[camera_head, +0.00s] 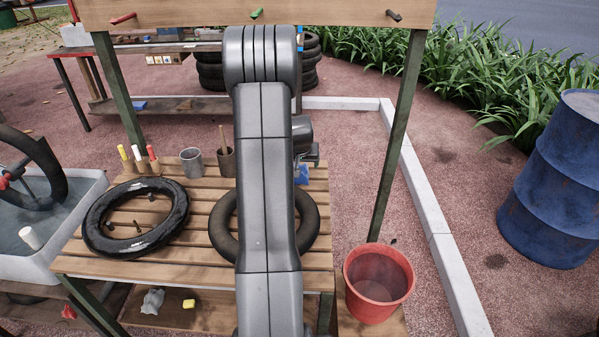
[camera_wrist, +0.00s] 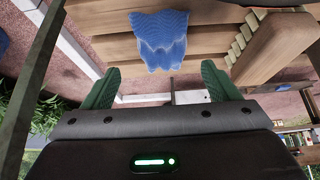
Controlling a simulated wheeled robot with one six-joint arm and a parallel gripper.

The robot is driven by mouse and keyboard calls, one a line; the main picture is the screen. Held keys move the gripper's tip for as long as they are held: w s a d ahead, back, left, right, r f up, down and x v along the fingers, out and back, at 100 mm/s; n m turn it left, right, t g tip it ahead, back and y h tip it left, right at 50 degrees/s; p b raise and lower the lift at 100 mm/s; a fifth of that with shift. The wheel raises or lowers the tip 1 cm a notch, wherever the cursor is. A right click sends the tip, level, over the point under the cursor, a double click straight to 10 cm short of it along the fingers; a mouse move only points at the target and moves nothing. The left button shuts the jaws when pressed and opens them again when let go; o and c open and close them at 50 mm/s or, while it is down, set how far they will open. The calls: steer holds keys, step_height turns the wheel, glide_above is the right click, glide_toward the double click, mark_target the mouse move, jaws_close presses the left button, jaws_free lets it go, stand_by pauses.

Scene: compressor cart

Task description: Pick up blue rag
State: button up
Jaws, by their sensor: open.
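The blue rag (camera_head: 302,174) lies on the slatted wooden table (camera_head: 205,262) near its right back edge, partly hidden behind my arm in the head view. In the wrist view the crumpled blue rag (camera_wrist: 160,40) lies on the slats, ahead of the fingertips and between their lines. My gripper (camera_wrist: 158,86) is open and empty, with its two green fingers wide apart. The rag is not between the fingers. In the head view my gripper is mostly hidden behind the arm, close to the rag.
A black tire (camera_head: 136,218) and a second tire (camera_head: 222,222) lie on the table. A metal cup (camera_head: 191,162), a brown pot (camera_head: 226,162) and several markers stand at the back. A post (camera_head: 396,140) rises at the right; a red bucket (camera_head: 378,283) stands below.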

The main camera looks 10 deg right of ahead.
steer(key=shift+a+p+x, duration=0.15)
steer(key=shift+p+x, duration=0.1)
steer(key=shift+x, duration=1.05)
steer(key=shift+a+p+x, duration=0.1)
steer(key=shift+p+x, duration=0.1)
steer(key=shift+x, duration=1.05)
steer(key=shift+w, duration=0.1)
steer(key=c, duration=1.1)
steer(key=shift+o, duration=0.2)
step_height(320, 180, up, 10)
steer(key=shift+r+b, duration=0.1)
steer(key=shift+b, duration=0.2)
